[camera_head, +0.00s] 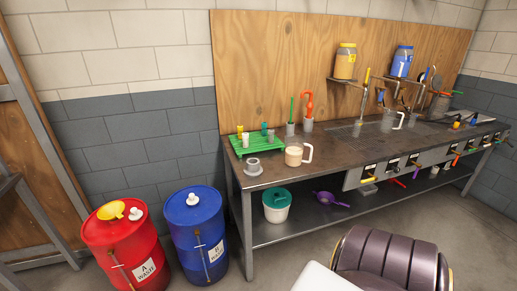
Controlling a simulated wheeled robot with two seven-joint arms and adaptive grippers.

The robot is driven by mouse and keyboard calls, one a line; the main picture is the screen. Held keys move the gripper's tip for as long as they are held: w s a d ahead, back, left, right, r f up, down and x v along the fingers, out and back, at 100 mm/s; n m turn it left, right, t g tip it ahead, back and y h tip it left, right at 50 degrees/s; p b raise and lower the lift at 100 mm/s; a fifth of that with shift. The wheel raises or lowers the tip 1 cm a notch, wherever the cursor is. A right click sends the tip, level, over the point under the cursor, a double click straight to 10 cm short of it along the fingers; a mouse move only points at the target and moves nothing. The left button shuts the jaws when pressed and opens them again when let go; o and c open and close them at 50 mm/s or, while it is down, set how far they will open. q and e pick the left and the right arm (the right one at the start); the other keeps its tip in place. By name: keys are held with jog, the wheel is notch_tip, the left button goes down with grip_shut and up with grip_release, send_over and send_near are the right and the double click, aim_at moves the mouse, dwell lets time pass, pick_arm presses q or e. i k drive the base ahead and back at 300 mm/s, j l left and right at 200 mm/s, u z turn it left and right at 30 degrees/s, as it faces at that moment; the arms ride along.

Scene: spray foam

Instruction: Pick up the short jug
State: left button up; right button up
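A short clear jug (294,156) with a handle on its right side stands upright near the front edge of the workbench (330,165), at its left part. It holds a tan or cream-coloured content. A second clear jug (387,122), also with a handle on the right, stands farther back and to the right under the dispensers. It looks empty, though it is small in the picture. Neither my left nor my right gripper shows in the head view.
A green rack (262,147) and a grey round fitting (254,165) stand left of the short jug. Cups with green and red tools (308,124) stand behind it. Red (123,245) and blue (194,230) drums stand left of the bench. A lidded bucket (277,206) sits below.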

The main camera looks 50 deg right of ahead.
aim_at(295, 144)
jog(key=z, duration=1.75)
